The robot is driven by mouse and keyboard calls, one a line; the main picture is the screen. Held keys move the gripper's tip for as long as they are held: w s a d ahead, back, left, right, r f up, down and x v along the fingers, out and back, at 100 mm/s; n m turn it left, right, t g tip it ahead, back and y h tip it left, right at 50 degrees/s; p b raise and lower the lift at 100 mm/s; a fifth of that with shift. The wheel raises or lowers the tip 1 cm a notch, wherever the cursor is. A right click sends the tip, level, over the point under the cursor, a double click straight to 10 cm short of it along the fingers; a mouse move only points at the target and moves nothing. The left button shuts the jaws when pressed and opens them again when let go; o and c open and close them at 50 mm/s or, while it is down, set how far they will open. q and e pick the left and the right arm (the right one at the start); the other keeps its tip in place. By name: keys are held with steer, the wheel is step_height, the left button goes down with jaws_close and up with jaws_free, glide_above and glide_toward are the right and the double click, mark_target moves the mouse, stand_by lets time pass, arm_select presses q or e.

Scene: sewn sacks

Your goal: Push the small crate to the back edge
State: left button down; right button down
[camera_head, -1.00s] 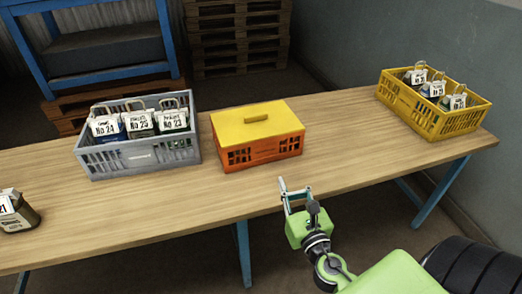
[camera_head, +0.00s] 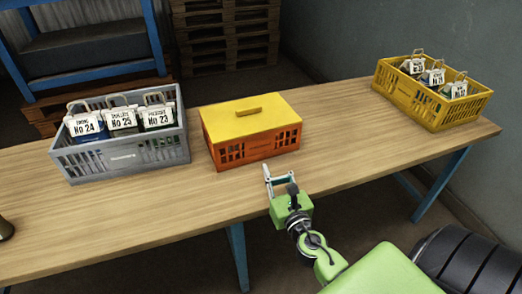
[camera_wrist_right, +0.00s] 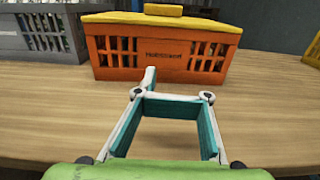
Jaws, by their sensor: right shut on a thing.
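The small crate (camera_head: 258,151) is orange with slatted sides and a flat yellow lid with a handle. It stands upright on the wooden table; its rear base is hidden. In the right wrist view the crate (camera_wrist_right: 162,56) fills the upper middle. My right gripper (camera_head: 267,172) is low in front of the crate, over the table's front part. In the wrist view, the right gripper (camera_wrist_right: 150,92) has one finger pointing toward the crate's front base and the other bent across to it. I see nothing between the fingers. Contact with the crate cannot be told. My left gripper is out of view.
A grey crate (camera_head: 125,162) with several tagged sacks stands close to the left of the small crate. A yellow crate (camera_head: 428,109) with tagged sacks stands at the table's right end. Table (camera_head: 345,135) between it and the small crate is clear. A dark sack shows at the left edge.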

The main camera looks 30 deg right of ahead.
mark_target(258, 147)
steer(key=x, duration=0.7)
steer(key=shift+w+d, duration=0.1)
steer(key=shift+w, duration=0.25)
steer(key=shift+w+d, duration=0.1)
steer(key=shift+w, duration=0.4)
